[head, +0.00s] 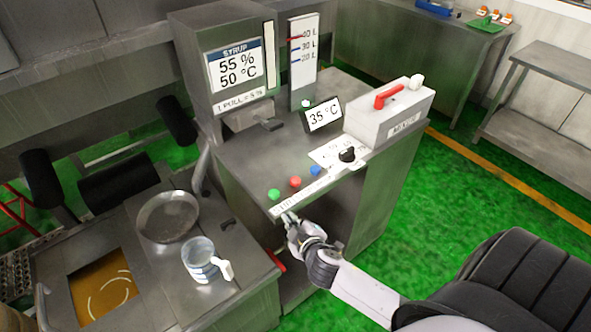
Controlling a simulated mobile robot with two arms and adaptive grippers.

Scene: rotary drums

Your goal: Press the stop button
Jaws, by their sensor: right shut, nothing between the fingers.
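Three round buttons sit in a row on the front of the steel cabinet top: a green one (274,194), a red one (295,182) and a blue one (316,171). A white label strip (300,196) runs along the edge below them; its small text is too blurred to read fully. My right gripper (288,217) is shut and empty. Its fingertips are just in front of and below the label strip, near the green and red buttons, and do not appear to be on any button. My left gripper is not in view.
A black knob (347,155) on a white plate and a 35 °C display (323,115) are right of the buttons. A syrup dispenser (235,75) stands behind. A clear jug (201,259) and a metal pan (168,216) are on the left counter. Green floor is open at right.

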